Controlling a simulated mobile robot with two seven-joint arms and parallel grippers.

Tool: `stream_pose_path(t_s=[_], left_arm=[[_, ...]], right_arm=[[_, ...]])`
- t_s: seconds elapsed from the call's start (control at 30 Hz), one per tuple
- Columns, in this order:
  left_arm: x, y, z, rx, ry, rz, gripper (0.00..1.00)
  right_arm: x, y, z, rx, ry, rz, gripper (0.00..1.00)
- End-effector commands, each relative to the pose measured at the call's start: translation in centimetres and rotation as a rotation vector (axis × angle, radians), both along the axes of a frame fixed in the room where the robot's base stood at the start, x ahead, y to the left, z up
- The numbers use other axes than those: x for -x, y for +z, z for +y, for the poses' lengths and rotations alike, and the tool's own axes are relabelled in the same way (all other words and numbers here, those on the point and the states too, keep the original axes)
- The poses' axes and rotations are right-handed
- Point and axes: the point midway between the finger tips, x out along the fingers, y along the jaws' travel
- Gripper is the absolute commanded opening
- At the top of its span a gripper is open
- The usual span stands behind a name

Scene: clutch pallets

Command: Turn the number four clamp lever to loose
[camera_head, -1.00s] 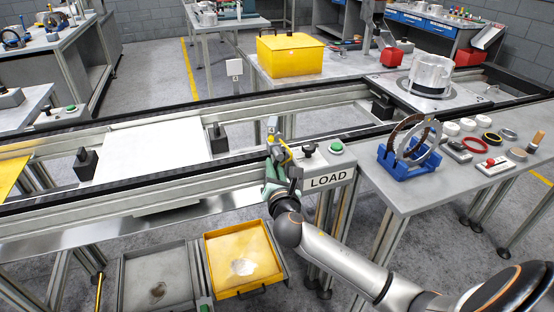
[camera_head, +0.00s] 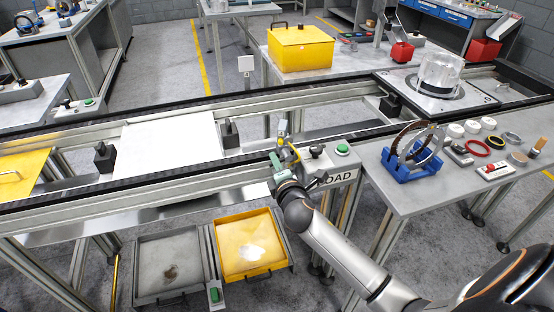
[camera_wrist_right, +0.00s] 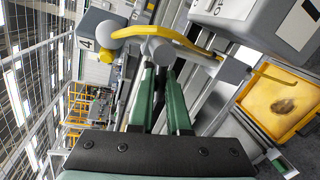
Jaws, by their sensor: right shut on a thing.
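The number four clamp lever (camera_wrist_right: 190,45) is a bent yellow bar on a round grey hub, beside a plate marked 4 (camera_wrist_right: 87,44) in the right wrist view. It shows small in the head view (camera_head: 294,152), at the conveyor's front rail. My right gripper (camera_wrist_right: 160,72) has its green fingers close together with the tips at the lever's grey hub, shut on the lever. The exact contact is hidden behind the tips. In the head view my right gripper (camera_head: 280,168) is at the lever, left of the LOAD sign (camera_head: 341,178). My left gripper is not in view.
A green button (camera_head: 342,149) and a black knob (camera_head: 317,150) sit on the LOAD box just right of the gripper. A yellow tray (camera_head: 278,268) and a grey tray (camera_head: 140,262) lie below. A blue stand (camera_head: 407,168) with rings is on the right table.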

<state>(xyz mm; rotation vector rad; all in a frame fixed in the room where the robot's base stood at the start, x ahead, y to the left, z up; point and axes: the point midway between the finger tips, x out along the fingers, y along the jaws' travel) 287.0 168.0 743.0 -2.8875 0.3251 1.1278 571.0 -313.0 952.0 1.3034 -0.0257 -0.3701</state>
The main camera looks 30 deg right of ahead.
Motion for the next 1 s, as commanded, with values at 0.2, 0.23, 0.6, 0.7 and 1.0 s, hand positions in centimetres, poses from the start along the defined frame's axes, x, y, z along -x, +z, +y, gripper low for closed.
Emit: stream_pose_path(t_s=[0.2,0.23,0.6,0.7,1.0], left_arm=[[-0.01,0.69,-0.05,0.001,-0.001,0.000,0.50],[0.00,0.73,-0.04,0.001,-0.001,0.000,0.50],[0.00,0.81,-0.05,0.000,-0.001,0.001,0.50],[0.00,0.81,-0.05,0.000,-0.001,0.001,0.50],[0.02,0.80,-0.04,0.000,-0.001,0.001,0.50]], right_arm=[[0.02,0.31,0.13,-0.082,0.001,-0.018,0.00],[0.02,0.31,0.13,-0.089,0.001,-0.020,0.00],[0.00,0.34,0.14,-0.118,0.001,-0.027,0.00],[-0.01,0.35,0.14,-0.118,0.001,-0.027,0.00],[-0.02,0.37,0.13,-0.115,0.001,-0.027,0.37]])
